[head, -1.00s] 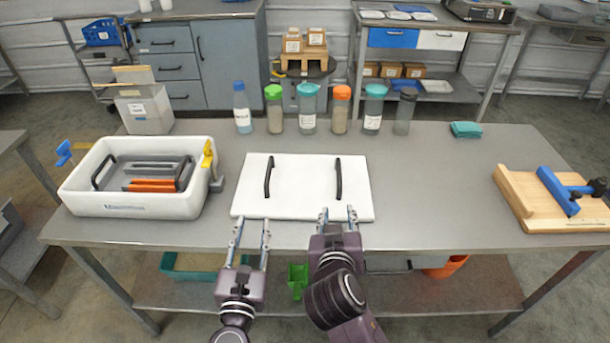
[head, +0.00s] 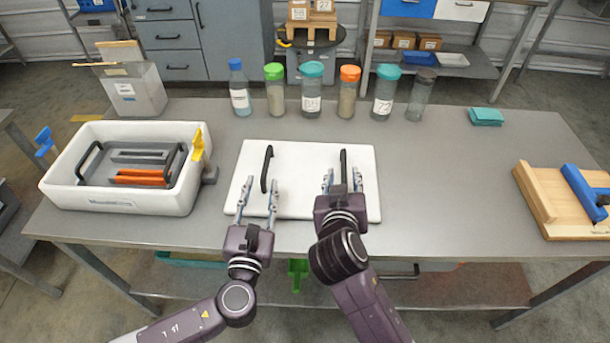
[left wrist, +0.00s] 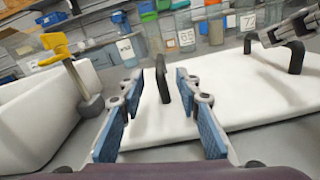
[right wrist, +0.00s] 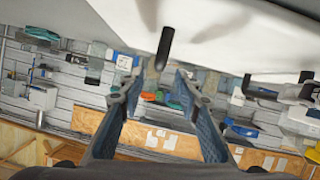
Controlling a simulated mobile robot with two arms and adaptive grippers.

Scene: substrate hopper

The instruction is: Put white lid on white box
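The white lid (head: 305,190) lies flat on the table, with a black left handle (head: 266,168) and a black right handle (head: 343,162). The white box (head: 120,205) stands to its left, open at the top, with grey and orange items inside. My left gripper (head: 259,188) is open over the lid's near part, lined up with the left handle, which shows between its fingers in the left wrist view (left wrist: 162,78). My right gripper (head: 342,180) is open at the near end of the right handle. That handle shows between its fingers in the right wrist view (right wrist: 165,48). Neither gripper holds anything.
Several bottles, including one with a green cap (head: 275,92), stand behind the lid. A yellow clamp (head: 198,145) and a blue clamp (head: 45,140) sit at the box's sides. A wooden fixture (head: 545,200) is at the far right.

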